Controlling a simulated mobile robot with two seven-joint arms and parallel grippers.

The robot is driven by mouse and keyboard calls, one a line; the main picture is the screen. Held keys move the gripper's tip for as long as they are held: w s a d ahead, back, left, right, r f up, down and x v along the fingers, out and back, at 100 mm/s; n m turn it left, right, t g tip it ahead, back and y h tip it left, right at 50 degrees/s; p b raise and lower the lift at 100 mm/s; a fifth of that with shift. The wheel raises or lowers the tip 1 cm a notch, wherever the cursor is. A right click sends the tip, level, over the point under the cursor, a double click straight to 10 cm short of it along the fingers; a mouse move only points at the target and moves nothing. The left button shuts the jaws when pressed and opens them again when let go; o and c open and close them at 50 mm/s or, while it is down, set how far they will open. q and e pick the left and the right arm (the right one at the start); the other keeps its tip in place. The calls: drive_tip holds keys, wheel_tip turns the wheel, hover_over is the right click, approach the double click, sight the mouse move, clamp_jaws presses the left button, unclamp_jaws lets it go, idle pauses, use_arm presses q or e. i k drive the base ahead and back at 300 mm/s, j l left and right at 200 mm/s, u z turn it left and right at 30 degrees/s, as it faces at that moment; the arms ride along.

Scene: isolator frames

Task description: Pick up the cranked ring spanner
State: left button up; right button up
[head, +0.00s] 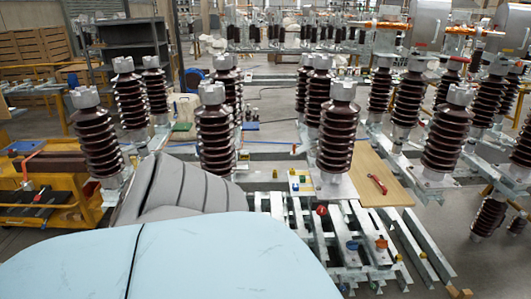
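I cannot make out a cranked ring spanner for certain. A small red curved object (377,184) lies on a flat wooden board (368,163) right of the middle; it is too small to tell what tool it is. Several small tools, too small to name, lie on the yellow trolley (62,212) at the left. Neither of my grippers is in view.
Tall brown ribbed insulators (338,130) stand on metal frames around the middle, with another (214,135) to its left. Galvanised steel beams (330,235) lie in front, with small coloured parts on them. A grey shelf (135,42) stands behind. Open floor (268,105) shows between the frames.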

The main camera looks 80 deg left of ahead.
sight(377, 180)
drive_tip(key=u, duration=2.2)
